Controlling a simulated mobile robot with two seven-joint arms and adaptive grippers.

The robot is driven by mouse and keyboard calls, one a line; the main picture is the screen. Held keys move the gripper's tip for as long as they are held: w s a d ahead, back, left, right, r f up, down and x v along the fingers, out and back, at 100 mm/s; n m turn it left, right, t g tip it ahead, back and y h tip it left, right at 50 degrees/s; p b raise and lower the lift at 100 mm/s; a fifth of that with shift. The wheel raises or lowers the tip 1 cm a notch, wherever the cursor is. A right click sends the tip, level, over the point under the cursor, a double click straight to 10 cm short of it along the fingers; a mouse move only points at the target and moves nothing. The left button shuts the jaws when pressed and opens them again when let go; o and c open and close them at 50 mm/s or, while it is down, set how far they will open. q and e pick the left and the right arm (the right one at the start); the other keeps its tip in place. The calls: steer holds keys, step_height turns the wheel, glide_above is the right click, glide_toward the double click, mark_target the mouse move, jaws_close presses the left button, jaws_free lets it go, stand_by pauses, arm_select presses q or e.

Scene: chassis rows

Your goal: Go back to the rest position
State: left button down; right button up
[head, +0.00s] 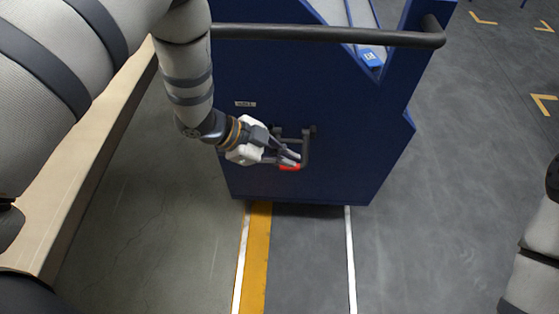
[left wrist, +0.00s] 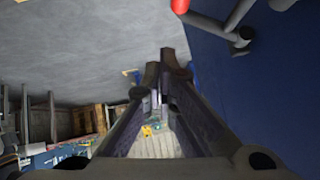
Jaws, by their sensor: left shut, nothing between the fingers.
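My left gripper (head: 291,158) is shut and empty, in front of the side of a blue cart. It overlaps a grey handle (head: 307,148) with a red end (head: 289,167) on the cart's panel; I cannot tell from the head view whether they touch. In the left wrist view my left gripper's fingers (left wrist: 166,60) come together at their tips, with nothing between them. There the red end (left wrist: 180,6) and the grey handle (left wrist: 238,18) show at the top, apart from the fingers. Part of my right arm shows at the right edge of the head view; its gripper is out of view.
The blue cart (head: 340,175) stands ahead, with a dark push bar (head: 330,36) across its top. A tan beam or board edge (head: 95,160) runs along the left under my arm. Grey floor with yellow and white lines (head: 257,255) is open in front and to the right.

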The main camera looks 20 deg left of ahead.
arm_select(q)
steer(key=s+v, duration=0.1)
steer(key=v, duration=0.7)
steer(key=s+a+f+n+g+y+p, duration=0.1)
steer(key=s+f+n+y, duration=0.1)
steer(key=s+f+n, duration=0.35)
steer(key=s+a+f+n+g+y, duration=0.1)
steer(key=s+f+n+y, duration=0.15)
steer(key=s, duration=0.65)
steer(key=s+a+f+n+g+y+p, duration=0.1)
steer(key=s+f+n+y, duration=0.15)
steer(key=s+n, duration=0.35)
steer(key=s+a+n+g+y, duration=0.1)
steer(key=s+n+g, duration=0.1)
steer(key=s, duration=1.1)
steer(key=shift+a+g, duration=0.2)
steer(key=shift+g, duration=0.7)
arm_select(e)
steer(key=shift+t, duration=0.6)
steer(key=w+r, duration=0.3)
